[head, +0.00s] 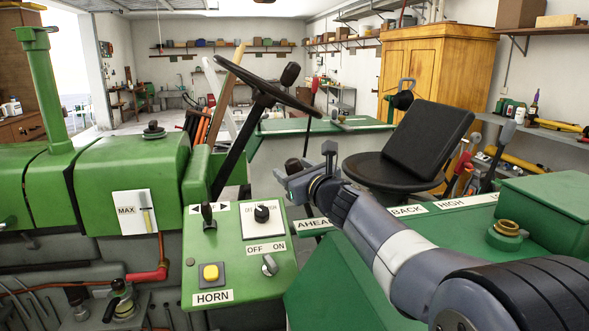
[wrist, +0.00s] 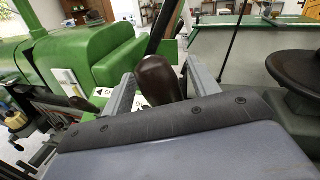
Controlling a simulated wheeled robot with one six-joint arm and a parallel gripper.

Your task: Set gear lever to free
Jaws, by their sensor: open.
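A lever with a dark brown rounded knob (wrist: 157,78), seemingly the gear lever, stands between the fingers of my gripper (wrist: 160,92) in the wrist view. My gripper is open, with one finger on each side of the knob; I cannot tell whether either touches it. In the head view my gripper (head: 300,182) is above the AHEAD label (head: 313,224), and the dark knob (head: 293,165) shows just behind it. The lever's shaft and slot are hidden by my gripper and arm. A BACK label (head: 407,211) lies further right. No FREE label is readable.
A steering wheel (head: 268,88) on a slanted column rises behind my gripper. A black seat (head: 420,150) is to the right. A green panel (head: 236,268) with switches and a HORN button is in front on the left. A HIGH label (head: 452,203) lies right of BACK.

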